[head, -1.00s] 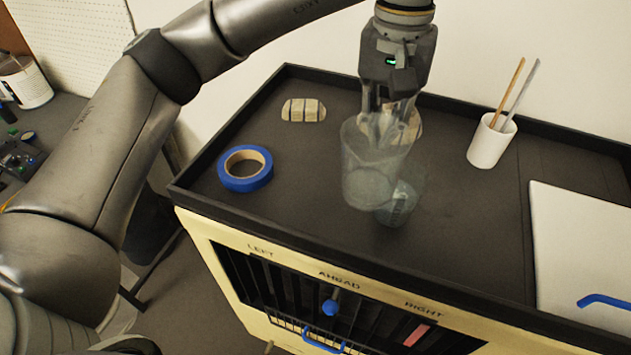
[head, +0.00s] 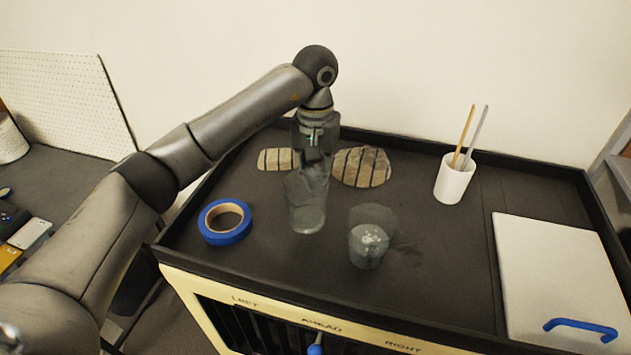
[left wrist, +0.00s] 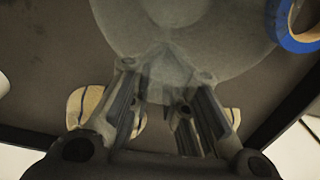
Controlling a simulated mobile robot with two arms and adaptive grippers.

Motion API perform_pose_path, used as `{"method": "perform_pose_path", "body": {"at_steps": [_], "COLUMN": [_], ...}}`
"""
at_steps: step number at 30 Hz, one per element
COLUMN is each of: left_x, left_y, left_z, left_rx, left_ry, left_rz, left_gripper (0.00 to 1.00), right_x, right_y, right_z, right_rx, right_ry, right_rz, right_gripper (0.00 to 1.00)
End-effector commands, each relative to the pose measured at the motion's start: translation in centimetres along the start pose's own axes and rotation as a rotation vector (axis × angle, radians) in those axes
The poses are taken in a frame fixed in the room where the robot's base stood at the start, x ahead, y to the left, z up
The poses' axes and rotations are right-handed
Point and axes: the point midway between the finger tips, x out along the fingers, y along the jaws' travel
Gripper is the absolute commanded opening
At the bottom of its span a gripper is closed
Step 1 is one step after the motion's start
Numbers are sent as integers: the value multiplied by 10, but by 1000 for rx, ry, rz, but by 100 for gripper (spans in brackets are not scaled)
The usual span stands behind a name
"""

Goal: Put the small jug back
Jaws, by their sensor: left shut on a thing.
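A clear grey jug (head: 306,205) is in my left gripper (head: 313,160) above the left middle of the dark cart top. The jug looks upright. I cannot tell whether its base touches the top. In the left wrist view the gripper fingers (left wrist: 158,112) close at the jug's edge, and the see-through jug (left wrist: 200,50) fills the upper middle. A second, shorter clear vessel (head: 368,245) stands to the right and nearer, apart from the held jug. Two pale patches with dark stripes, a smaller left one (head: 279,159) and a larger right one (head: 362,167), lie behind the jug.
A blue tape roll (head: 225,222) lies left of the jug. A white cup (head: 455,180) with two sticks stands at the back right. A white board (head: 555,270) with a blue handle (head: 582,328) lies at the right. A raised dark rim (head: 520,165) edges the cart top.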

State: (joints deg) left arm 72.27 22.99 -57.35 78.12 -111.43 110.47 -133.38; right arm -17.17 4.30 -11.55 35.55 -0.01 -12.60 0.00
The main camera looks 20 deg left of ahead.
Motion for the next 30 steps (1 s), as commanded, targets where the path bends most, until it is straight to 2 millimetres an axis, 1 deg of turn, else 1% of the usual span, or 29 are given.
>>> {"method": "perform_pose_path", "body": {"at_steps": [1, 3, 7, 10, 17, 21, 22, 24, 28, 30], "left_x": [4, 13, 26, 31, 32, 37, 37, 36, 36, 35], "left_y": [-2, -2, -1, -2, -2, -2, -2, -2, -2, -2], "left_z": [-1, 0, -1, -2, -2, -2, -2, -2, -2, -2], "left_rx": [-2, -1, 0, 0, 0, 0, 0, 0, -1, -1], "left_ry": [-6, -7, -4, -1, 0, 0, 0, -1, -1, -1], "left_rz": [0, 0, 1, 1, 1, 0, -1, 0, 0, 0], "left_gripper": [0, 0, 0, 0, 0, 0, 14, 23, 40, 40], "right_x": [-8, -16, -24, -25, -23, -18, -19, -20, -20, -20], "right_y": [-2, -3, -2, -2, 4, 7, 7, 7, 7, 7], "right_z": [-1, -2, -3, -3, -1, 0, 0, 0, 0, 0], "right_rx": [1, 0, 0, 0, -2, -1, -1, -1, 0, 0], "right_ry": [1, 1, 1, 0, -1, -2, -2, -2, -2, -2], "right_rz": [-3, -3, -3, -2, 4, 8, 8, 8, 8, 8], "right_gripper": [40, 40, 40, 40, 40, 40, 40, 40, 40, 40]}}
